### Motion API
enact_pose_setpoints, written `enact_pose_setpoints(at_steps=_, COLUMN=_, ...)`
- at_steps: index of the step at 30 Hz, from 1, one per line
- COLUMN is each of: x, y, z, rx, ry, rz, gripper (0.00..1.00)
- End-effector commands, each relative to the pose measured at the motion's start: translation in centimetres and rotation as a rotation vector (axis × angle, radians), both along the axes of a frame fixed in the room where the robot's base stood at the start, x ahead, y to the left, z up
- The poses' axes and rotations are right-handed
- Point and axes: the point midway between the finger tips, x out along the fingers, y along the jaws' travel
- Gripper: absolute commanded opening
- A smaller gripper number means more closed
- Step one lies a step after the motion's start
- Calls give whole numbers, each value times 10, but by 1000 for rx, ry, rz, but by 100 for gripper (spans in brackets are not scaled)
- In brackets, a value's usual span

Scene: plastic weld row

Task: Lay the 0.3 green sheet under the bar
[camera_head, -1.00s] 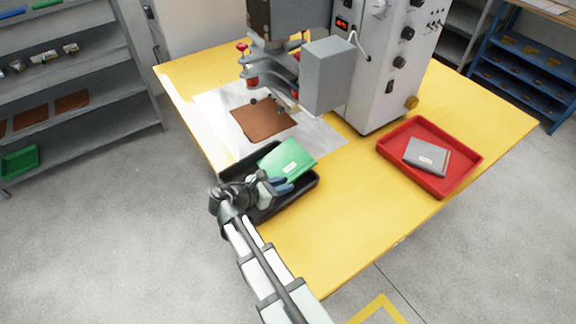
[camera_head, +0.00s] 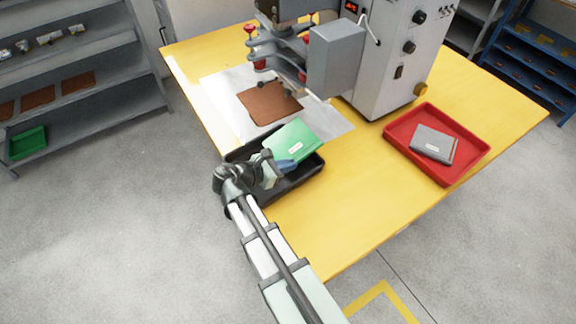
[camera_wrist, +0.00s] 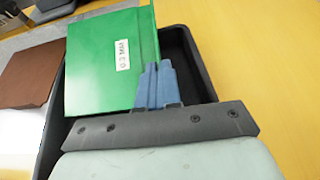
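The green sheet (camera_head: 291,143) carries a white label that reads 0.3 MM in the wrist view (camera_wrist: 105,62). My gripper (camera_head: 285,169) has its blue fingertips close together at the sheet's near edge, and they appear shut on it in the wrist view (camera_wrist: 157,82). The sheet is over the black tray (camera_head: 297,181), tilted, with its far edge reaching past the tray's far rim. The bar is part of the welding machine (camera_head: 283,55) above the white plate; its underside is hard to make out. A brown sheet (camera_head: 268,102) lies on the white plate (camera_head: 222,98) below the machine head.
A red tray (camera_head: 472,157) with grey sheets (camera_head: 434,143) stands on the right of the yellow table (camera_head: 370,190). The grey machine cabinet (camera_head: 382,80) stands behind. Red-knobbed clamp arms overhang the plate. The table between the trays is clear.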

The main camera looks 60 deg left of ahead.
Motion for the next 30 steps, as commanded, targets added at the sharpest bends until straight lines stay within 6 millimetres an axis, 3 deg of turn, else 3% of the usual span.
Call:
enact_pose_setpoints(at_steps=12, x=0, y=0, z=62, rx=3, ry=0, rz=-2, gripper=0)
enact_pose_setpoints(at_steps=21, x=-7, y=2, z=82, rx=-2, ry=39, rz=9, gripper=0)
enact_pose_setpoints(at_steps=23, x=-16, y=12, z=85, rx=-3, ry=62, rz=23, gripper=0)
enact_pose_setpoints(at_steps=26, x=-27, y=42, z=87, rx=-8, ry=88, rz=40, gripper=0)
enact_pose_setpoints(at_steps=30, x=-43, y=95, z=83, rx=-14, ry=115, rz=56, gripper=0)
